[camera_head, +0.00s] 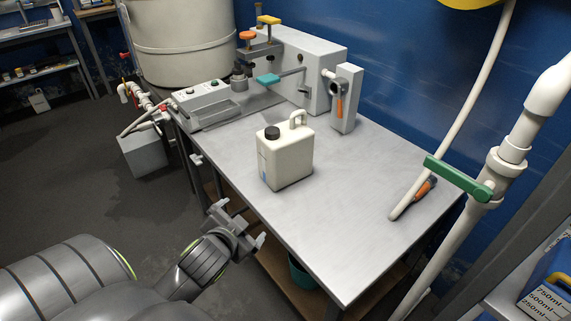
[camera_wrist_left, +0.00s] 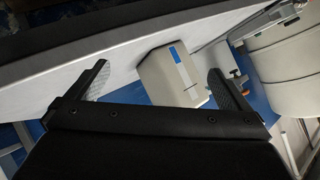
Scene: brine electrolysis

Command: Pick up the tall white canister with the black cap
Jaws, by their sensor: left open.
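The white canister (camera_head: 286,160) stands upright on the metal table, with a black cap (camera_head: 272,132) at its top left and a handle at its top right. Its lower side carries a blue-and-white label. My left gripper (camera_head: 234,227) is open and empty, in front of the table's near left edge and apart from the canister. In the left wrist view the canister (camera_wrist_left: 160,82) shows beyond and between the open fingers (camera_wrist_left: 158,82), with its blue label toward the camera. The cap is hidden there. My right gripper is not in view.
The metal table (camera_head: 350,215) is clear around the canister. A white pipe with a green valve handle (camera_head: 455,177) rises at the right. A large cream tank (camera_head: 180,45) stands at back left.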

